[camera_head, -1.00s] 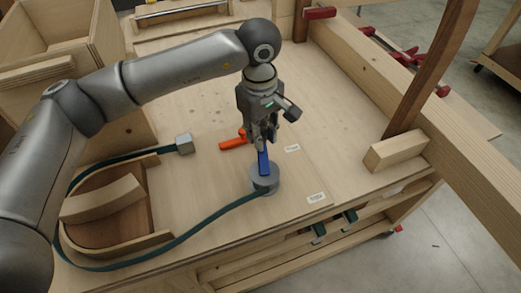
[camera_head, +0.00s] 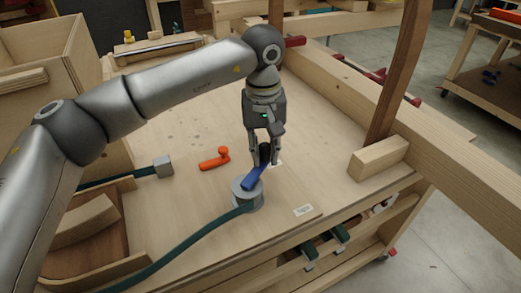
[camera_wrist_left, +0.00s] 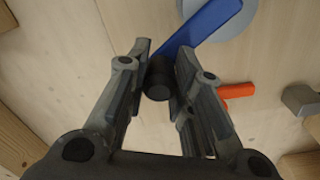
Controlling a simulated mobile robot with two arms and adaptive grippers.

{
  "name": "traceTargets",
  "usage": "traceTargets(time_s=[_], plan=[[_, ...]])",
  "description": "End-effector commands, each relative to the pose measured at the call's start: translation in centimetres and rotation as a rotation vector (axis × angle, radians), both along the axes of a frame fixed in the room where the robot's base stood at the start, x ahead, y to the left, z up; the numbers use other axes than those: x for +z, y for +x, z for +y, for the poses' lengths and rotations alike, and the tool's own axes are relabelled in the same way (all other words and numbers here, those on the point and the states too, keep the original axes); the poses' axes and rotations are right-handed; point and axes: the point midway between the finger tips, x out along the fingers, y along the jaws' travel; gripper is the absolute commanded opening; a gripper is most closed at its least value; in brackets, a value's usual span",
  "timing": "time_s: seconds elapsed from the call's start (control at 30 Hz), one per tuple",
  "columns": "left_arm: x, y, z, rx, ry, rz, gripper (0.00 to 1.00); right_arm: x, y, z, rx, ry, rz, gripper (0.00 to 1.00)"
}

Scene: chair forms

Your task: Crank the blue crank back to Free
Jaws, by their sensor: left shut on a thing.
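The blue crank (camera_head: 254,178) is an arm on a round grey hub (camera_head: 247,197) on the wooden bench. It points up and to the right from the hub in the head view. My left gripper (camera_head: 262,158) is shut on the crank's black knob. In the left wrist view the knob (camera_wrist_left: 159,78) sits between the two fingers (camera_wrist_left: 163,62), with the blue arm (camera_wrist_left: 205,25) running up right to the hub. One small white label (camera_head: 303,210) lies right of the hub. Another label (camera_head: 279,163) is partly hidden behind the gripper. Their text is too small to read surely. My right gripper is out of view.
A green strap (camera_head: 190,238) runs from the hub to the left; a strap end has a grey block (camera_head: 163,166). An orange handle (camera_head: 214,158) lies left of the gripper. A wood block (camera_head: 378,158) and upright post stand right. Curved wood pieces (camera_head: 85,222) sit left.

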Motion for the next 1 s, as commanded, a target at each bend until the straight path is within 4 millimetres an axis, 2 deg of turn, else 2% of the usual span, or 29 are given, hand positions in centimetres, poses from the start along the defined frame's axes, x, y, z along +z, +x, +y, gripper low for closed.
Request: traceTargets(time_s=[0.57,0.6,0.73,1.0], plan=[[0.34,0.01,-0.37,-0.03,-0.01,-0.006,0.0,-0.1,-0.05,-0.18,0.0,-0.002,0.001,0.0],[0.34,0.01,-0.37,-0.03,-0.011,-0.006,0.27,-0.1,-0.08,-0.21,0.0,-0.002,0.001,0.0],[0.24,-0.02,-0.32,-0.029,-0.008,-0.004,0.44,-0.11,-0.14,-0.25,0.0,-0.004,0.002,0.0],[0.11,-0.08,-0.26,-0.03,-0.004,-0.002,0.46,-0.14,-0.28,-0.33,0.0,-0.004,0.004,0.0]])
